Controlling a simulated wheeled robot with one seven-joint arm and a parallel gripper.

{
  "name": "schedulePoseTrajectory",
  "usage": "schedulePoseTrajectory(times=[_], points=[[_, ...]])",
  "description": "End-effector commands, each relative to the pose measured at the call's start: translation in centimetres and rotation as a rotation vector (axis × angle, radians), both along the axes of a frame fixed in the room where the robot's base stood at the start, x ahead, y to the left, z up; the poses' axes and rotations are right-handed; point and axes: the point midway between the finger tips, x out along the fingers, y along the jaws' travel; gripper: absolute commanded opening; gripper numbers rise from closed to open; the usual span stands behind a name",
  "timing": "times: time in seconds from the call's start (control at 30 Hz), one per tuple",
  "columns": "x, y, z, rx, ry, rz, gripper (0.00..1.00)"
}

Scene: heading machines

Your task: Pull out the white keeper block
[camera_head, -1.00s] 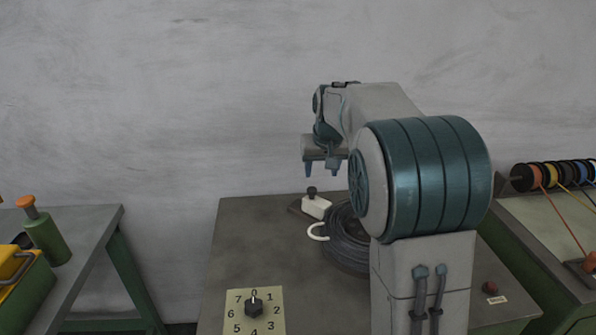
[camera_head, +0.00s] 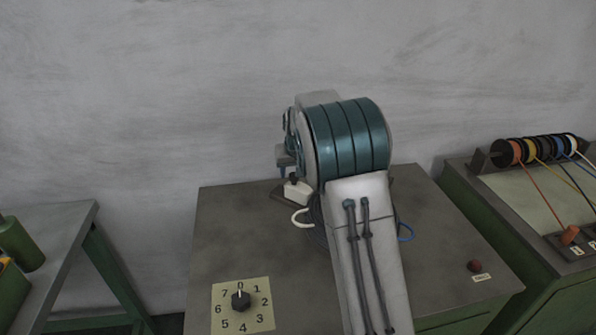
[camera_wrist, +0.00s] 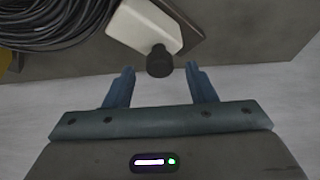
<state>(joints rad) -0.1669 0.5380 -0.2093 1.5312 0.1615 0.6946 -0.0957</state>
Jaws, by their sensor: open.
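The white keeper block (camera_head: 297,193) sits at the back of the grey bench, on a dark base, with a dark knob (camera_head: 293,181) on it. In the wrist view the white block (camera_wrist: 146,27) is at the top centre, and its dark round knob (camera_wrist: 159,62) points toward my gripper. My gripper (camera_wrist: 160,80) is open, with its blue fingers on either side of the knob in the picture. I cannot tell if they touch it; a gap shows on both sides. In the head view my gripper (camera_head: 287,168) is just above the knob and partly hidden by my arm.
A coil of dark cable (camera_wrist: 50,20) lies beside the block. A white hook (camera_head: 301,218) is in front of it. A numbered dial (camera_head: 241,301) and a red button (camera_head: 475,266) are on the bench. A cable spool rack (camera_head: 530,150) stands on the right bench.

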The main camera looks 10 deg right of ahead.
Motion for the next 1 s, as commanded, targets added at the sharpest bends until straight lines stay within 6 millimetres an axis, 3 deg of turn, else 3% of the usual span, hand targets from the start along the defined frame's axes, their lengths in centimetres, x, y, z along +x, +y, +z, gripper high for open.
schedulePoseTrajectory(times=[0.17,0.43,0.47,0.63,0.8,1.0], points=[[0.5,0.0,-1.1,0.001,0.0,0.0,0.51],[0.5,0.1,-1.3,0.001,-0.001,0.001,0.51],[0.5,0.1,-1.3,0.001,-0.001,0.001,0.48],[0.5,0.1,-1.2,0.001,-0.001,0.001,0.0],[0.9,0.4,-1.1,0.0,-0.001,0.002,0.0],[3.1,2.7,-1.0,0.0,-0.003,0.004,0.0]])
